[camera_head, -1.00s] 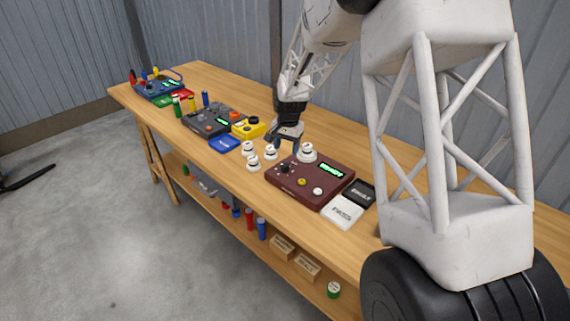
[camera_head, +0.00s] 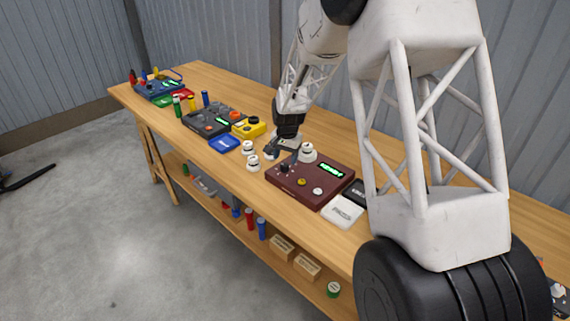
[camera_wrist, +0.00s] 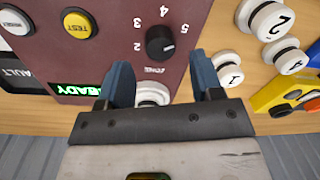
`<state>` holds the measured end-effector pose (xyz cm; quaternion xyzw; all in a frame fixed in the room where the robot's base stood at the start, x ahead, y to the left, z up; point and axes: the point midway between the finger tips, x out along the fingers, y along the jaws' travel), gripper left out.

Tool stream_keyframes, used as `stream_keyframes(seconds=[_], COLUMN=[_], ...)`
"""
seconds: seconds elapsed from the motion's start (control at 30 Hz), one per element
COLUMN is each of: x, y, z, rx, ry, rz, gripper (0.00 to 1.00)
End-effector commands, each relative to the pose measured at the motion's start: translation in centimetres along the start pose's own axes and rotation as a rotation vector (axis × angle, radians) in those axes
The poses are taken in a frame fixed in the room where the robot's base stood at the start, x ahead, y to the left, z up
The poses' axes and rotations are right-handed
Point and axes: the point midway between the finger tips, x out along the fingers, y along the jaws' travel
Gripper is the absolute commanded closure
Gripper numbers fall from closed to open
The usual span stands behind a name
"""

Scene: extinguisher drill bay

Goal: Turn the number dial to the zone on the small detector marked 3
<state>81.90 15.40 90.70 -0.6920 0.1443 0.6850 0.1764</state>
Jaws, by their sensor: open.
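The maroon panel (camera_head: 290,182) stands on the bench. Its black number dial (camera_wrist: 160,42) has figures including 2, 3, 4 and 5 around it; I cannot read its pointer surely. My gripper (camera_head: 280,150) is open above the panel's back left edge. In the wrist view my gripper (camera_wrist: 162,68) has one finger on each side below the dial, not around it. A white detector (camera_wrist: 152,92) shows between the fingers, its number hidden. Beside the panel are white detectors that seem marked 1 (camera_wrist: 228,72), 2 (camera_wrist: 268,18) and 4 (camera_wrist: 287,56). I cannot make out a 3.
The panel carries a yellow TEST button (camera_wrist: 79,25), a white button (camera_wrist: 15,22) and a green READY display (camera_wrist: 80,85). A white PASS tile (camera_head: 342,211) and a black tile (camera_head: 358,192) lie beside it. A yellow device (camera_head: 249,128) stands left of the detectors.

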Motion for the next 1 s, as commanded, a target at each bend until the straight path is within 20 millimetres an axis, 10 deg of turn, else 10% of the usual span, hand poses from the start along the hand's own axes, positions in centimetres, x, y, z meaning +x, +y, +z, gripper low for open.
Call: stream_keyframes(seconds=[0.7, 1.0], x=[3.5, 3.5], y=[0.0, 0.0], z=[0.0, 0.0], rx=[0.0, 0.0], ry=[0.001, 0.001], rz=[-0.001, -0.001], gripper=[0.4, 0.83])
